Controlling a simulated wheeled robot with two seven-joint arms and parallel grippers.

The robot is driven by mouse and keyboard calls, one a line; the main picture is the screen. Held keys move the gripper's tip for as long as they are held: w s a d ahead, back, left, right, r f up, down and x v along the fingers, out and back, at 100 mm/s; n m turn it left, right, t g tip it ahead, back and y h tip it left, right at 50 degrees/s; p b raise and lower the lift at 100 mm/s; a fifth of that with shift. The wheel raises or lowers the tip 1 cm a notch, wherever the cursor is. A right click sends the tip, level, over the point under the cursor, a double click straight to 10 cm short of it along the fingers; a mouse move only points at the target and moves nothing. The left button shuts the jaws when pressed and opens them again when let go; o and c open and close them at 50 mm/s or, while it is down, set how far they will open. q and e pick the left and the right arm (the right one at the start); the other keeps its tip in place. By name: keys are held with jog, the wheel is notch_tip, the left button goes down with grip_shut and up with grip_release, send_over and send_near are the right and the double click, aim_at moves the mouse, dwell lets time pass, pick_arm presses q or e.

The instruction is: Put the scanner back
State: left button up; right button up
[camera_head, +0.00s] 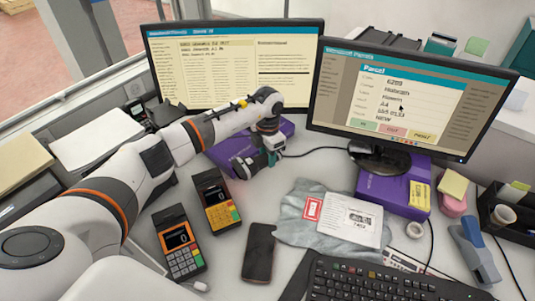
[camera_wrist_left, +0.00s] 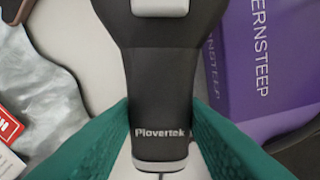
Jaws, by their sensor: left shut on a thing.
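The scanner (camera_wrist_left: 162,65) is dark grey with the name Plovertek on its handle, seen close up in the left wrist view. The green fingers of my left gripper (camera_wrist_left: 160,125) are shut on the two sides of the handle. In the head view my left gripper (camera_head: 268,157) is over the counter, in front of the purple box under the left monitor. There the scanner is mostly hidden by the gripper, and a black cable runs from it to the right. I cannot make out a scanner holder for certain. My right gripper is not in view.
Two card terminals (camera_head: 178,242) (camera_head: 215,200) and a phone (camera_head: 259,252) lie in front. A grey mailing bag (camera_head: 290,222) and keyboard (camera_head: 370,283) are right of them. Monitors (camera_head: 235,65) (camera_head: 400,98) stand behind. A grey-blue device (camera_head: 474,250) is at far right.

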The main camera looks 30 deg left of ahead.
aim_at(267, 156)
pick_arm(q)
jog(key=shift+f, duration=0.4)
jog(key=o, duration=1.1)
jog(key=shift+r, duration=0.15)
jog(key=shift+r, duration=0.3)
notch_tip(267, 156, up, 12)
jog(key=shift+r, duration=0.25)
jog(key=shift+f, duration=0.1)
